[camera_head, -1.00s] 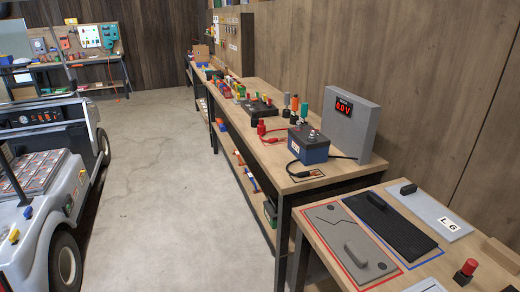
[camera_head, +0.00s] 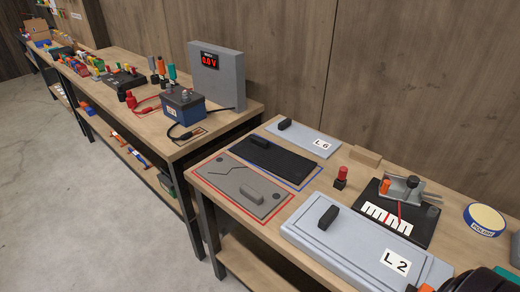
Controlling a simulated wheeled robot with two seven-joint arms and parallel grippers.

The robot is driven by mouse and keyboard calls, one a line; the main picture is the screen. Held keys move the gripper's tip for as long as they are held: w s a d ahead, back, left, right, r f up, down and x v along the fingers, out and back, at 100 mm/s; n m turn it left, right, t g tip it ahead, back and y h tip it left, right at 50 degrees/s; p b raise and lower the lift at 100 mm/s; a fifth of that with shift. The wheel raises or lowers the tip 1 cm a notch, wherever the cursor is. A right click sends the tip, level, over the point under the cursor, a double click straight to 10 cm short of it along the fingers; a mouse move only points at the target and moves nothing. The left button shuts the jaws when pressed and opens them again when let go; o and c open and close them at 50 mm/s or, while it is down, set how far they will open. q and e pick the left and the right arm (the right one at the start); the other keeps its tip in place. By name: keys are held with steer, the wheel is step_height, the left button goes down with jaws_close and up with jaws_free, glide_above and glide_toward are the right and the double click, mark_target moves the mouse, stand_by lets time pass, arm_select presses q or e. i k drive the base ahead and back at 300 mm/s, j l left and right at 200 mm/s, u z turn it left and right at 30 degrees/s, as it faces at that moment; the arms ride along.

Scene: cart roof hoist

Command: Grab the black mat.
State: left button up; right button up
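The black mat (camera_head: 285,165) lies flat on the near wooden table, inside a blue outline. It has a dark block-like handle (camera_head: 259,142) near its far left end. It lies between a cracked grey panel (camera_head: 232,178) in a red outline and a light grey panel marked L 6 (camera_head: 303,138). Neither of my grippers can be made out in the view. Nothing touches the mat from above.
A large grey panel marked L 2 (camera_head: 340,244), a red-topped peg (camera_head: 341,173) and a black board with a clamp (camera_head: 421,222) share the table. A dark rounded shape is cut off at the bottom right. A blue battery (camera_head: 184,105) and a meter box (camera_head: 228,78) stand on the farther bench.

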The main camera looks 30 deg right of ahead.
mark_target(291, 167)
steer(key=i+j+z, duration=0.1)
steer(key=z, duration=0.3)
steer(key=i+j+z, duration=0.2)
steer(key=z, duration=0.2)
